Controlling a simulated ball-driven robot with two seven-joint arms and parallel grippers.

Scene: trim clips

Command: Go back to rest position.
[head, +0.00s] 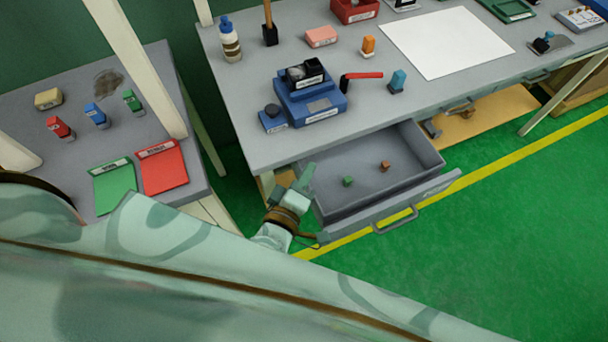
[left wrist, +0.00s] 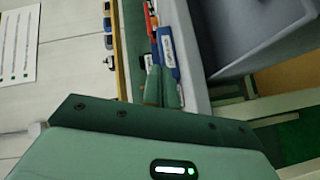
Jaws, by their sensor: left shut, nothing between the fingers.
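My left gripper (head: 304,176) shows beside the left end of the open grey drawer (head: 330,212), near the bench's front edge. Its fingers are together with nothing between them. In the left wrist view the closed fingers (left wrist: 163,88) point up the picture, with the grey drawer or bench side to their right. My right gripper is in neither view. A large pale green part of my own body fills the bottom of the head view and hides the floor there.
A side table (head: 60,150) is left. Green floor (head: 530,230) is clear at right.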

